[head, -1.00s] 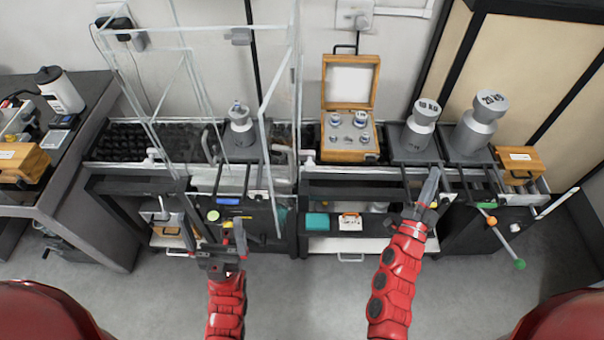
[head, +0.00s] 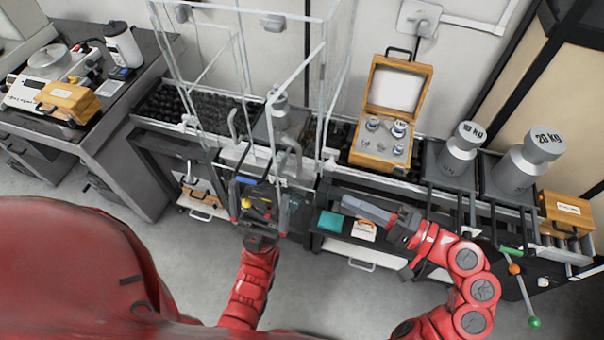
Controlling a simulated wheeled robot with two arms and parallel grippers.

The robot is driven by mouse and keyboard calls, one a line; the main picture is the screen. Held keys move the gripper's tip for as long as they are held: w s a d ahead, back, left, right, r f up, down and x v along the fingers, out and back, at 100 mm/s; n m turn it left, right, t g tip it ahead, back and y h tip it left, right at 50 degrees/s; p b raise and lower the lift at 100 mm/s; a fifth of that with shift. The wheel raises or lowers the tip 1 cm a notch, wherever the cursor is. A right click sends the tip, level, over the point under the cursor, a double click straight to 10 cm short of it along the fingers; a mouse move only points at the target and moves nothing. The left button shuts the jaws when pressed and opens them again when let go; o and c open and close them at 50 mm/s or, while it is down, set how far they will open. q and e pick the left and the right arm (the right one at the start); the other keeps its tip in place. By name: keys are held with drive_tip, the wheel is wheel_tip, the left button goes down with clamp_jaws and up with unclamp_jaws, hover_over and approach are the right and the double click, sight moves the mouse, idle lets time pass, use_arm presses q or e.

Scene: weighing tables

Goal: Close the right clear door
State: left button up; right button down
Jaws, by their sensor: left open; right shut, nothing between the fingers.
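The clear glass enclosure (head: 240,8) stands over the weighing bench at the centre left. Its right clear door (head: 297,72) is a thin-framed pane that appears swung out toward me, hinged on its right side. A grey curved handle (head: 291,147) shows near its lower part. My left gripper (head: 259,203) is open below and in front of the enclosure; I cannot tell whether it touches the glass. My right gripper (head: 366,211) is shut and empty, pointing left, in front of the bench and to the right of the door.
A wooden weight box (head: 385,157) stands open right of the enclosure. Large 10 kg (head: 461,150) and 20 kg (head: 528,165) weights stand further right. A teal box (head: 330,222) lies on the shelf below. A side table (head: 120,95) is at left. Floor in front is clear.

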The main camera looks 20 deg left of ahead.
sight(279, 172)
drive_tip(key=p+x, duration=0.1)
drive_tip(key=x, duration=0.3)
drive_tip(key=p+x, duration=0.2)
drive_tip(key=x, duration=0.2)
drive_tip(key=p+x, duration=0.1)
drive_tip(key=x, duration=0.3)
drive_tip(key=shift+s+a+r+p, duration=0.2)
drive_tip(key=shift+a+r+p, duration=0.1)
drive_tip(key=shift+a, duration=0.2)
drive_tip(key=shift+w+a+f, duration=0.2)
drive_tip(key=shift+w+a, duration=0.05)
drive_tip(key=shift+a, duration=0.4)
drive_tip(key=shift+a, duration=0.1)
